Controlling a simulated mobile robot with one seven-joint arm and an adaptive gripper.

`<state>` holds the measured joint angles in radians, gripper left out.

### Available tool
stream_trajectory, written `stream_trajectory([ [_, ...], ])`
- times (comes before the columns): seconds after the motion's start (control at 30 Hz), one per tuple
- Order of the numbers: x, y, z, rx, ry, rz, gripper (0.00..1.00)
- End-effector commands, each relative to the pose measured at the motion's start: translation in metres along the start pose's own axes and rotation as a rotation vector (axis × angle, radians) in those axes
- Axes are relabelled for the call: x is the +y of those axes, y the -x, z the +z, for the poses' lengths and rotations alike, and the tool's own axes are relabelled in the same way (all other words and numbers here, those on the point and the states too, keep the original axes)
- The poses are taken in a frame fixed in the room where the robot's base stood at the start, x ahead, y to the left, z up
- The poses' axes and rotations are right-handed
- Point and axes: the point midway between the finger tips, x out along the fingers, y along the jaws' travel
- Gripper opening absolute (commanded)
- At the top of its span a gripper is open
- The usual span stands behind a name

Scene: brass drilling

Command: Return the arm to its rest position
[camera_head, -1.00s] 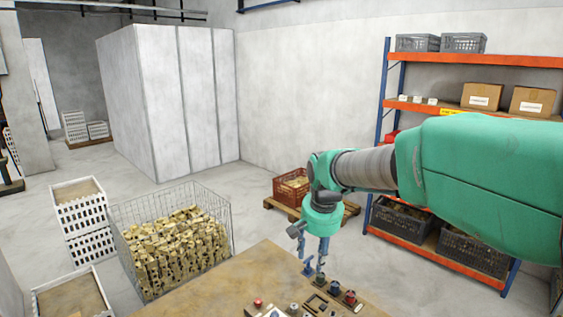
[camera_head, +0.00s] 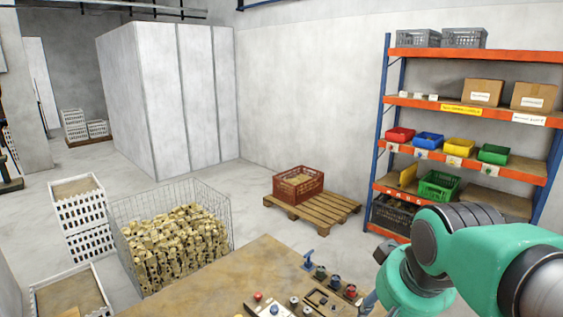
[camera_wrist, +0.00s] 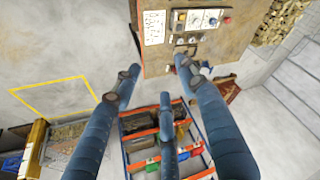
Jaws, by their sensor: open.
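My arm reaches in from the right edge of the head view, its green wrist low at the bottom right. My gripper (camera_wrist: 158,80) shows in the wrist view as several blue fingers spread apart, open with nothing between them. In the head view the gripper is mostly cut off by the bottom edge. It is to the right of the wooden table (camera_head: 215,285), apart from the buttons and small fixtures on it. The table also shows in the wrist view (camera_wrist: 165,55).
An orange and blue shelf (camera_head: 460,108) with coloured bins stands behind my arm. A red crate (camera_head: 298,184) sits on a pallet (camera_head: 338,208). A wire cage (camera_head: 122,245) of brass parts and white crates (camera_head: 80,217) stand left. Open floor lies between.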

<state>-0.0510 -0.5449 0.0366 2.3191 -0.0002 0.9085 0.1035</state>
Motion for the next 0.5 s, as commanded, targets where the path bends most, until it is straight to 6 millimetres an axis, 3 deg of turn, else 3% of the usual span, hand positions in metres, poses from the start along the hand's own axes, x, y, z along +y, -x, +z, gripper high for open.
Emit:
stream_trajectory([
  [0.2, 0.015, 0.002, 0.052, 0.042, 0.03, 0.01, 0.42],
  [0.5, 0.024, 0.0, 0.089, 0.069, 0.055, 0.018, 0.42],
])
